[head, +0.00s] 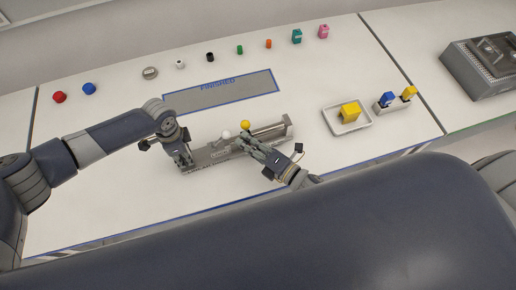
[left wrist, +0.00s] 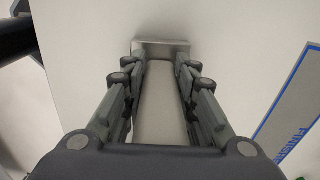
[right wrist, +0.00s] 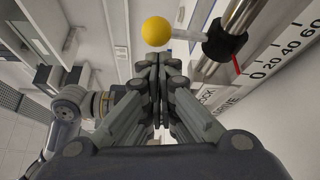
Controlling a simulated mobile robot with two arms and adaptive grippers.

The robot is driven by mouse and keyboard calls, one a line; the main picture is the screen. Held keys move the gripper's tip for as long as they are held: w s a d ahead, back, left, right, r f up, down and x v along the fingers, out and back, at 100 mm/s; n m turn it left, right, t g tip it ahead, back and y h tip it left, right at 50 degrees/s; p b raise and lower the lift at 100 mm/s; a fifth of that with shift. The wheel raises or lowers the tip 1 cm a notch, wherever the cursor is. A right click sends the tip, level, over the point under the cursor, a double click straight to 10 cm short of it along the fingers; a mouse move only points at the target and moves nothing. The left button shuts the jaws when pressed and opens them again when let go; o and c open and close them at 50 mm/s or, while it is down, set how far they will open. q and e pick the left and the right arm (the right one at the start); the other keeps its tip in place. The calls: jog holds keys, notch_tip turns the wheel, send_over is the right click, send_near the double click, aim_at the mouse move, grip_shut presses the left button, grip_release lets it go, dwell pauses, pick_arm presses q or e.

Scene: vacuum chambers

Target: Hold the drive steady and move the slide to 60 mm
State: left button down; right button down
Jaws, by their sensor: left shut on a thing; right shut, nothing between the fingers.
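The grey metal drive (head: 272,131) lies on the white table. My left gripper (head: 186,163) is shut on its left end; that metal end (left wrist: 160,44) sits between the fingertips in the left wrist view. The slide is a black collar (right wrist: 226,42) on a steel rod, with a yellow ball knob (right wrist: 156,31) on a pale stem. Its red pointer is near the 0 of the scale (right wrist: 282,54). The knob also shows in the head view (head: 245,124). My right gripper (right wrist: 158,62) is shut and empty, its tips close beside the knob; contact is unclear. A white ball knob (head: 226,134) stands left of the yellow one.
A blue-edged mat marked FINISHED (head: 225,95) lies behind the drive. Small coloured parts line the table's back. A tray (head: 335,128) with a yellow block and a holder with blue and yellow pieces stand to the right. Table left of the drive is clear.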

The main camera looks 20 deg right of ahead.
pick_arm(q)
jog(key=shift+s+a+f, duration=0.15)
jog(key=shift+s+f, duration=0.05)
jog(key=shift+f, duration=0.1)
pick_arm(e)
jog(key=shift+x, duration=1)
jog(key=shift+d+f, duration=0.1)
pick_arm(q)
jog(key=shift+a, duration=0.1)
pick_arm(e)
jog(key=d, duration=0.6)
jog(key=shift+w, duration=0.15)
jog(key=v, duration=1)
